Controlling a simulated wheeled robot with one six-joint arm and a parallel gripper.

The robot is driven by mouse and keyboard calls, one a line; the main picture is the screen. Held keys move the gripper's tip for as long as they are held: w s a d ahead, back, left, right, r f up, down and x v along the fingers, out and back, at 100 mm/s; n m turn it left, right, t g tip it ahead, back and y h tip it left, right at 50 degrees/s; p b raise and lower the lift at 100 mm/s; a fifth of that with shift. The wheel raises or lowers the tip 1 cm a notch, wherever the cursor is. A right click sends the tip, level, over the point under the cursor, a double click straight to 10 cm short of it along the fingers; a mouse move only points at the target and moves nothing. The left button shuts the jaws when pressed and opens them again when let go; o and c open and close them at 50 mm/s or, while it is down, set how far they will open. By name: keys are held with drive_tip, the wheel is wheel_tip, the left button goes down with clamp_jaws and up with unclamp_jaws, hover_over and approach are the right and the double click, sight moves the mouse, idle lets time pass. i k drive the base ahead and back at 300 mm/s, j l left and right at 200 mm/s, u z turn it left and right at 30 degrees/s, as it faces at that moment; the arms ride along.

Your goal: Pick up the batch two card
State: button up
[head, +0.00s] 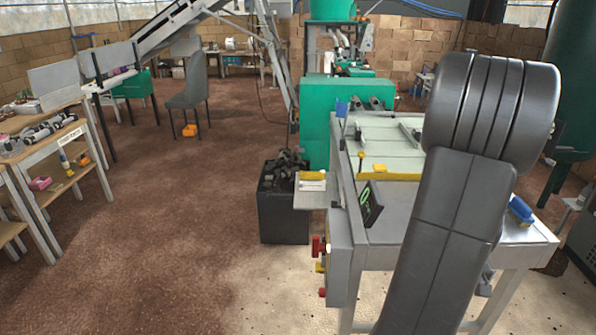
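I cannot make out which thing is the batch two card, as no lettering can be read clearly. A small white card-like piece (312,186) lies on the small side shelf of the machine table, just in front of a yellow strip. A white label (70,135) with dark print, too small to read, is on the front edge of the left workbench. My arm's dark grey links fill the right foreground and hide part of the machine table. My gripper is not in view.
The machine table (400,255) stands at centre right with a small display (372,204) and red knobs. A black bin (284,205) of dark scraps stands beside it. A grey chair (188,92) is further back. The brown floor at left centre is clear.

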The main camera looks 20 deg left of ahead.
sight(319, 176)
drive_tip(key=i+j, duration=0.1)
drive_tip(key=j, duration=0.3)
drive_tip(key=i+j, duration=0.15)
drive_tip(key=j, duration=0.2)
drive_tip(key=i+j, duration=0.1)
drive_tip(key=j, duration=0.3)
drive_tip(key=i+j, duration=0.15)
drive_tip(key=j, duration=0.25)
drive_tip(key=i+j, duration=0.1)
drive_tip(key=j, duration=0.3)
drive_tip(key=i+j, duration=0.1)
drive_tip(key=j, duration=0.25)
drive_tip(key=i+j, duration=0.15)
drive_tip(key=j, duration=0.25)
drive_tip(key=i+j, duration=0.2)
drive_tip(key=i, duration=0.4)
drive_tip(key=i+j, duration=0.15)
drive_tip(key=i, duration=0.5)
